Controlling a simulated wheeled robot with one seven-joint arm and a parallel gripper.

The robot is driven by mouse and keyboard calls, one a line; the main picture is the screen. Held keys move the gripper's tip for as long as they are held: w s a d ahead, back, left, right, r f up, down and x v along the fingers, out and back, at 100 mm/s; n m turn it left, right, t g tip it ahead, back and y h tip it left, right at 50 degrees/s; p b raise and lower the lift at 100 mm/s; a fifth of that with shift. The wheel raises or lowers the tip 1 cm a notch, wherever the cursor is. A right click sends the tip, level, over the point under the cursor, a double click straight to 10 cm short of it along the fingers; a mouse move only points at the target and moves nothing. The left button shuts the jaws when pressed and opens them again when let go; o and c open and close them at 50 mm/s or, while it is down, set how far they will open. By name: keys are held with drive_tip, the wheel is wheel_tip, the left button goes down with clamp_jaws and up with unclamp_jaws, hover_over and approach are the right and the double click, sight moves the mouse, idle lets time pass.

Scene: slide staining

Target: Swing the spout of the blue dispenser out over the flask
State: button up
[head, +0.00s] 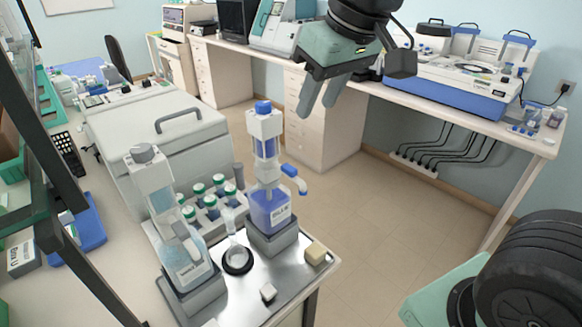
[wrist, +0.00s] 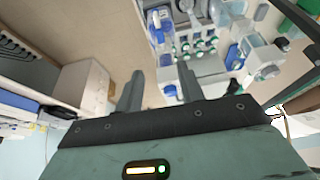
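The blue dispenser (head: 270,208) stands upright on a grey base on a metal tray, with blue liquid and a blue top. Its spout (head: 294,178) is a blue-and-white arm that points right, away from the flask. The small clear flask (head: 237,254) stands on a black ring, left of and in front of the blue dispenser. My gripper (head: 318,108) is open and empty, in the air above and to the right of the blue dispenser. In the wrist view its two fingers (wrist: 160,88) are apart with nothing between them.
A second dispenser (head: 182,262) with pale liquid stands left of the flask. Several green-capped bottles (head: 212,196) stand behind the flask. Open floor (head: 370,235) lies right of the tray.

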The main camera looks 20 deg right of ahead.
sight(289, 167)
drive_tip(key=b+x, duration=0.1)
drive_tip(key=x, duration=1.5)
drive_tip(key=shift+f, duration=0.15)
drive_tip(key=shift+s, duration=0.1)
clamp_jaws()
